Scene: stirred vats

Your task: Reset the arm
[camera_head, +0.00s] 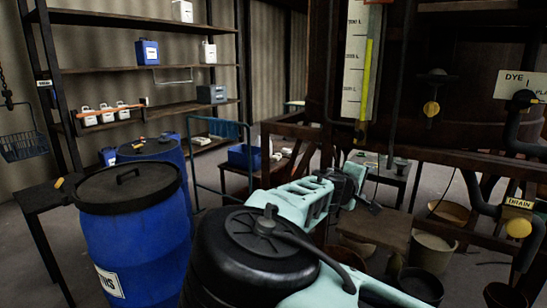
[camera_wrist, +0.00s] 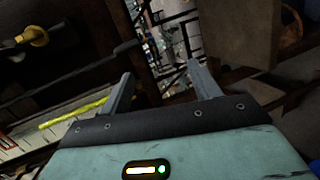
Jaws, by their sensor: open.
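My arm stretches forward from the bottom of the head view, pale green with dark joints. My gripper (camera_head: 372,200) is at its far end, in front of the wooden framework and partly hard to make out against the dark background. In the wrist view my gripper (camera_wrist: 160,75) shows two grey fingers spread wide apart. Nothing is between the fingers. A small panel with an orange-white bar and a green light shows on the gripper body.
A blue drum (camera_head: 130,235) with a black lid stands left of my arm. The wooden framework (camera_head: 440,165) with a yellow-marked gauge (camera_head: 358,75) and dark pipes is close on the right. Shelves (camera_head: 150,70) hold containers at the back left. Buckets (camera_head: 433,253) stand on the floor at lower right.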

